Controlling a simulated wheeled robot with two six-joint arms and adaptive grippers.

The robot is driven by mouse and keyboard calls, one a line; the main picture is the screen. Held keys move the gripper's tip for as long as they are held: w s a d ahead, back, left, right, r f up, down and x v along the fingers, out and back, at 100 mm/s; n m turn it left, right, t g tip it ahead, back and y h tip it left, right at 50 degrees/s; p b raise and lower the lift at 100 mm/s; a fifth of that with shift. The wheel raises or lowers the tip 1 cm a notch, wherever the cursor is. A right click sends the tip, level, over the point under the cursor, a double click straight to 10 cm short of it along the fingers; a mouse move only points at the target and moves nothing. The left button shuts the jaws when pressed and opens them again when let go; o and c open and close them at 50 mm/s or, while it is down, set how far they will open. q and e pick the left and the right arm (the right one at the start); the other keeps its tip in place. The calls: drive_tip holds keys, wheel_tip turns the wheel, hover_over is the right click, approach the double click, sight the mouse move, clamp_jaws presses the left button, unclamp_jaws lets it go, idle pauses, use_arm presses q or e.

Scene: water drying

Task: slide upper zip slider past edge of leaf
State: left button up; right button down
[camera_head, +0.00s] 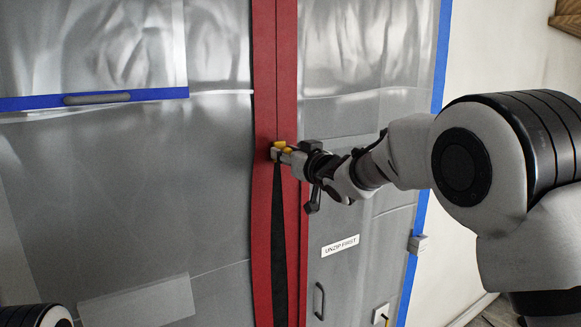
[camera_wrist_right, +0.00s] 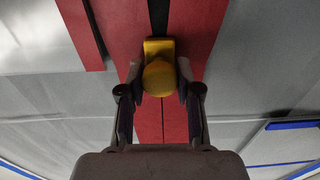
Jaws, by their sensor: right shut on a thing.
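The upper zip slider (camera_head: 280,145) is a small yellow piece on the vertical red zip strip (camera_head: 264,75). My right gripper (camera_head: 287,155) reaches it from the right and is shut on it. In the right wrist view the yellow slider (camera_wrist_right: 158,78) sits between the two dark fingers of my right gripper (camera_wrist_right: 159,88). Below the slider the strip is parted by a dark gap (camera_head: 279,235); above it the strip looks closed. The grey leaf (camera_head: 350,270), with an "UNZIP FIRST" label, lies right of the strip. My left gripper is out of view.
Grey translucent sheeting (camera_head: 130,190) covers the wall left of the strip. A dark handle (camera_head: 319,301) is low on the right panel. Blue tape (camera_head: 439,70) runs down the right edge, with a small grey block (camera_head: 417,244) on it. Wooden steps show at the upper right.

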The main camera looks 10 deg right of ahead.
sight(287, 148)
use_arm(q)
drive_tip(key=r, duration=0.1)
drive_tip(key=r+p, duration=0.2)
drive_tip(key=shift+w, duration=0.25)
use_arm(e)
wheel_tip(287, 148, up, 4)
drive_tip(key=shift+r, duration=0.15)
drive_tip(key=c, duration=0.8)
unclamp_jaws()
